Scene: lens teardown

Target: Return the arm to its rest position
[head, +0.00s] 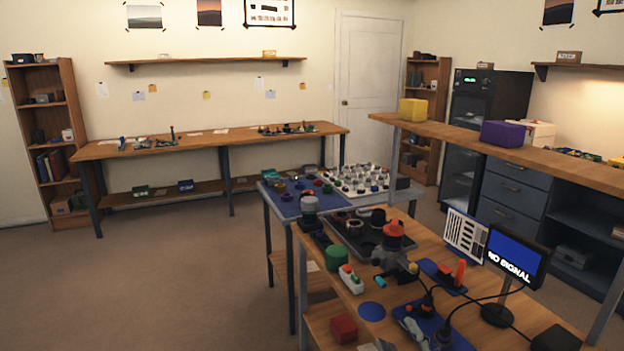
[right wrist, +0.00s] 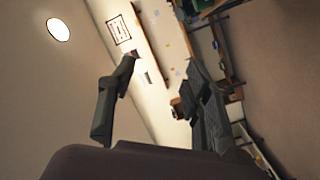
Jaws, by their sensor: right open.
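My right gripper (right wrist: 163,66) shows in the right wrist view. Its two dark fingers stand wide apart with nothing between them. The view is tilted and looks across the room, past the fingers to the wall, ceiling and a far bench. I cannot make out either of my arms clearly in the head view, and my left gripper is not seen.
A wooden workbench (head: 323,311) in the head view is crowded with lens parts, a green cylinder (head: 337,257), a red block (head: 343,328) and a monitor (head: 513,256). A blue mat (head: 299,204) lies beyond. Open floor (head: 160,280) is at left.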

